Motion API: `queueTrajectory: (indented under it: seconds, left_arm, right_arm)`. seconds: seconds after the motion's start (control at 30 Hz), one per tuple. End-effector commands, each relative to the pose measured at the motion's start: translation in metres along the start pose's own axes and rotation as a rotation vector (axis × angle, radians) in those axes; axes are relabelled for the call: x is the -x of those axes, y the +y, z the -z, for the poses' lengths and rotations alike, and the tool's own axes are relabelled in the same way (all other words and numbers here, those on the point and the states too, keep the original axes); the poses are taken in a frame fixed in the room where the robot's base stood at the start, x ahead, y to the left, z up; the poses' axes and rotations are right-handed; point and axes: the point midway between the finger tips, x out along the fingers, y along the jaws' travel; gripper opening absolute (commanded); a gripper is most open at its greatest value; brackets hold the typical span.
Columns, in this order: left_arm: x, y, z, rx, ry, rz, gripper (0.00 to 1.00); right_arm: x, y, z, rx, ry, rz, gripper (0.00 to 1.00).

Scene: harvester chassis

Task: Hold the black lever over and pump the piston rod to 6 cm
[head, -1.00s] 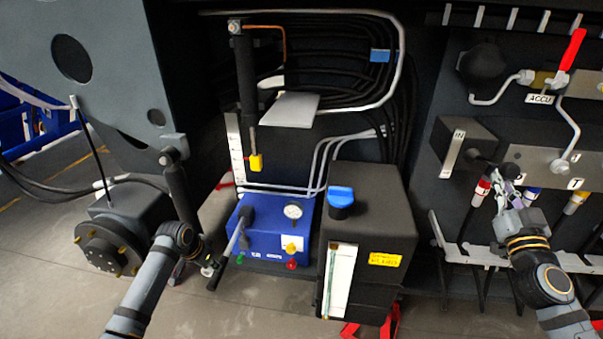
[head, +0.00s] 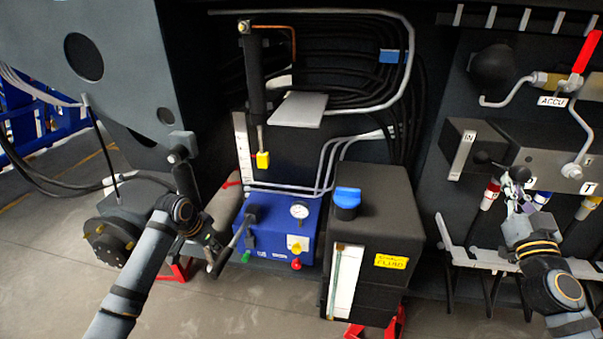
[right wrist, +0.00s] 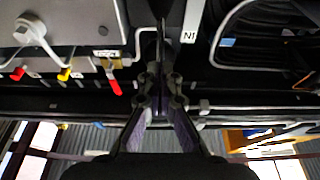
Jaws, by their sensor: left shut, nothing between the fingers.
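The black lever (head: 496,164) sticks out from the valve block at the right. My right gripper (head: 515,178) is at its outer end; the right wrist view shows the fingers (right wrist: 161,85) close together around a dark thin part that looks like the lever. The piston rod (head: 261,138) hangs from an upright black cylinder, with a yellow end piece (head: 263,160) beside a white scale (head: 241,145). The blue pump (head: 280,228) stands below, its handle (head: 238,236) slanting down to the left. My left gripper (head: 214,246) is shut and empty beside the handle's dark grip; contact is unclear.
A black fluid tank (head: 385,225) with a blue cap (head: 346,198) stands right of the pump. A red-handled valve (head: 586,52) is above the valve block. Hoses and coloured fittings hang below the block. A wheel hub (head: 108,242) stands left of my left arm.

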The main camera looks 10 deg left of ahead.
Motion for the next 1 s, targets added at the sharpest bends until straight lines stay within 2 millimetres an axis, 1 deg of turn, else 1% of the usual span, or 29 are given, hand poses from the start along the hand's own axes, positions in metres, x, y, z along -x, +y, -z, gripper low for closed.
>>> queueTrajectory:
  seconds: [0.1, 0.17, 0.5, 0.7, 0.8, 1.0]
  left_arm:
    - [0.0, 0.0, 0.0, 0.0, 0.0, 0.0, 0.0]
    - [0.0, 0.0, 0.0, 0.0, 0.0, 0.0, 0.0]
    - [0.0, 0.0, 0.0, 0.0, 0.0, 0.0, 0.0]
    - [0.0, 0.0, 0.0, 0.0, 0.0, 0.0, 0.0]
    - [0.0, 0.0, 0.0, 0.0, 0.0, 0.0, 0.0]
    - [0.0, 0.0, 0.0, 0.0, 0.0, 0.0, 0.0]
  right_arm:
    - [0.0, 0.0, 0.001, 0.0, 0.002, -0.001, 0.0]
    - [0.001, 0.0, -0.003, -0.001, 0.001, -0.002, 0.0]
    - [0.016, 0.0, -0.048, -0.001, -0.002, -0.002, 0.0]
    - [0.023, 0.001, -0.068, -0.001, 0.0, -0.003, 0.0]
    - [0.024, 0.0, -0.071, -0.001, 0.0, 0.0, 0.0]
    - [0.024, 0.0, -0.071, 0.0, 0.0, 0.0, 0.0]
